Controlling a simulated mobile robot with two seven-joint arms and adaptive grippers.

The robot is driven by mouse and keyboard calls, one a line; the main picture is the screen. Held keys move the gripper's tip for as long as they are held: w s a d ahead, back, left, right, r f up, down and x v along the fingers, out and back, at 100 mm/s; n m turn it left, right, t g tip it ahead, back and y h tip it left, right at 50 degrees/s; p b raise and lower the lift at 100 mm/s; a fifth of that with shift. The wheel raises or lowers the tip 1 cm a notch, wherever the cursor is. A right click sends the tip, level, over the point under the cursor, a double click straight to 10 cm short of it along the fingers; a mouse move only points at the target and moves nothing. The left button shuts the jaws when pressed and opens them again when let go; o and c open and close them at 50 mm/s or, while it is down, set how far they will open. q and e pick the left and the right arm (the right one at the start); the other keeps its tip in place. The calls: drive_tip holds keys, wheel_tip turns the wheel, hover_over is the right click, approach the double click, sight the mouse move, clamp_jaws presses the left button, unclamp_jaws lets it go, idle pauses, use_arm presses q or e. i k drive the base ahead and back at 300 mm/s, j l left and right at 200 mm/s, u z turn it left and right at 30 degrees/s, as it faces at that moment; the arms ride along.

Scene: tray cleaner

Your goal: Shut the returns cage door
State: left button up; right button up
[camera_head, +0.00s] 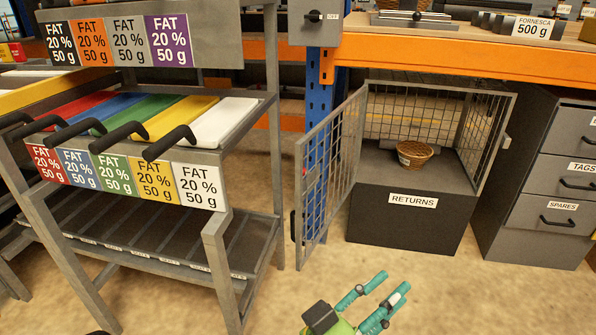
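The returns cage (410,215) is a dark box labelled RETURNS with grey wire mesh around its upper part. Its mesh door (338,160) is hinged at the left and stands wide open, swung out toward me. A dark handle (293,226) sits on the door's free edge at the left. A brown woven basket (414,154) is inside on the cage floor. My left gripper (391,281), with teal fingers, is at the bottom, in front of the cage and apart from the door. Its fingers are spread and hold nothing. My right gripper is not in view.
A grey rack (262,110) with coloured trays stands left of the door. A grey drawer cabinet (548,185) is right of the cage. An orange shelf beam (470,58) and a blue post (319,100) are close by. The floor before the cage is clear.

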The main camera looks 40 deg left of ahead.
sight(303, 189)
drive_tip(key=k+j, duration=0.1)
drive_tip(key=j, duration=0.65)
drive_tip(key=k+j+z, duration=0.1)
drive_tip(key=j, duration=0.3)
drive_tip(key=k+j, duration=0.15)
drive_tip(key=j, duration=0.2)
drive_tip(key=k+j, duration=0.1)
drive_tip(key=j, duration=0.3)
drive_tip(key=k+j+z, duration=0.1)
drive_tip(key=j, duration=0.25)
